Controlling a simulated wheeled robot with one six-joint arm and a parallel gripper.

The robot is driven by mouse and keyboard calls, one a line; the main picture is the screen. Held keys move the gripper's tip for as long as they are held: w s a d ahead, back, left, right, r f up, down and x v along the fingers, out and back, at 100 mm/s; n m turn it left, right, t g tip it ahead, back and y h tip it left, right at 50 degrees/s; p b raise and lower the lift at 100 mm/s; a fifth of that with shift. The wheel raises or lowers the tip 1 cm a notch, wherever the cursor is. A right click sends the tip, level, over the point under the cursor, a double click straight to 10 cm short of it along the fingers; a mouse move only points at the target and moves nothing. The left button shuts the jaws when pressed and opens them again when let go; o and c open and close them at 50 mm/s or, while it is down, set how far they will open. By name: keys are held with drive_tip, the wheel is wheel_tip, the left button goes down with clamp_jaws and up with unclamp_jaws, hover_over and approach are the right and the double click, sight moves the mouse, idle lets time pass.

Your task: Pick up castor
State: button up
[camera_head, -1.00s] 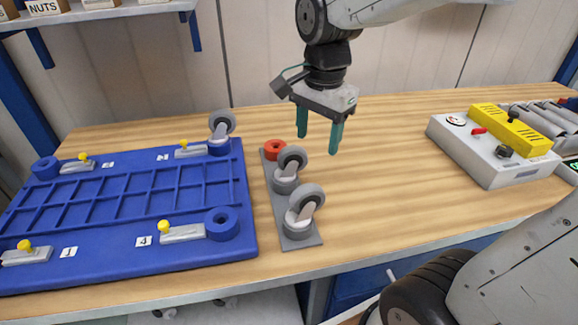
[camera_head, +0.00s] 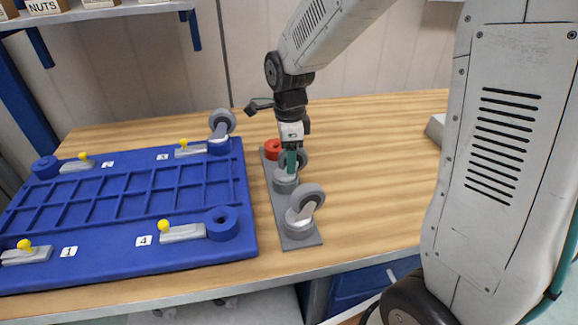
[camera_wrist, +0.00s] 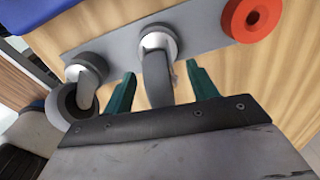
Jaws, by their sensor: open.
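Two castors with grey wheels stand on a grey strip (camera_head: 277,200) on the table. The middle castor (camera_head: 284,181) is partly hidden behind my gripper (camera_head: 291,160). The front castor (camera_head: 303,212) stands nearer the table edge. My gripper is open with green fingers, just at the middle castor. In the wrist view, the middle castor's wheel (camera_wrist: 157,78) lies between the two open fingers, with a gap on each side. The front castor (camera_wrist: 84,85) is left of the fingers there. A third castor (camera_head: 221,128) sits in a blue corner holder on the blue board.
The blue board (camera_head: 130,240) with ribs, yellow-knobbed clamps and blue rings (camera_head: 222,223) fills the left of the table. An empty red ring (camera_head: 272,148) is at the strip's far end. The table right of the strip is clear. My arm hides the far right.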

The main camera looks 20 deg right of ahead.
drive_tip(key=shift+f, duration=0.6)
clamp_jaws()
drive_tip(key=shift+r, duration=0.15)
wheel_tip(320, 180, up, 10)
drive_tip(key=shift+f, duration=0.1)
